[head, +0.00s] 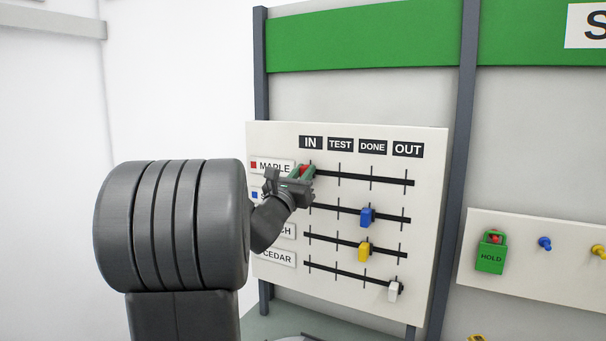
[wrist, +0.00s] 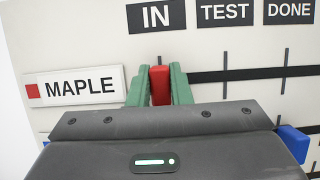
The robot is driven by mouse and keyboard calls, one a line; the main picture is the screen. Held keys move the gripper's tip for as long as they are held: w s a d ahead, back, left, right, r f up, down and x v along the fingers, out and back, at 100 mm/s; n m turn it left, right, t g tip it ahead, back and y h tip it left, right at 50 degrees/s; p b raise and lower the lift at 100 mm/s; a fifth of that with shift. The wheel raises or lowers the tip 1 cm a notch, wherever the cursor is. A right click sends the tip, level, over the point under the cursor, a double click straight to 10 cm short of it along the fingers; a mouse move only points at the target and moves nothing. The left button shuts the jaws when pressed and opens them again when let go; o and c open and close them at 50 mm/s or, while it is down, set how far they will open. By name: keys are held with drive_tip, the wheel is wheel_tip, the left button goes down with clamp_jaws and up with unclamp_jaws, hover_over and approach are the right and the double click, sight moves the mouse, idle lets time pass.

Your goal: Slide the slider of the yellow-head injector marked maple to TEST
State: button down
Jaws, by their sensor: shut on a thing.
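The board (head: 430,250) has a row marked MAPLE (wrist: 82,85) with a red square on its label. The slider in that row is red (wrist: 160,85) and stands at the IN mark (wrist: 156,16), at the left end of its black rail (head: 365,178). My gripper (head: 305,170) is shut on this red slider, with a green finger on each side of it. The TEST mark (wrist: 225,11) is one tick to the right. No yellow-head injector marked maple can be made out.
Lower rows hold a blue slider (head: 366,217) and a yellow slider (head: 364,252), both at DONE, and a white slider (head: 394,291) at OUT. A green HOLD tag (head: 490,253) hangs on a panel at right. The maple rail right of my gripper is clear.

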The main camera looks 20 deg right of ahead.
drive_tip(key=shift+s+d+f, duration=0.1)
drive_tip(key=shift+s+d+f+b, duration=0.1)
drive_tip(key=shift+s+d+b, duration=0.1)
drive_tip(key=shift+b, duration=0.45)
drive_tip(key=s+d+b, duration=0.4)
drive_tip(key=b, duration=0.2)
drive_tip(key=shift+s, duration=0.3)
drive_tip(key=shift+s+d+b, duration=0.4)
drive_tip(key=shift+s+b, duration=0.05)
drive_tip(key=shift+r, duration=0.2)
drive_tip(key=c, duration=1.3)
unclamp_jaws()
drive_tip(key=b+v, duration=0.4)
drive_tip(key=v, duration=1)
drive_tip(key=shift+w+a+r, duration=0.1)
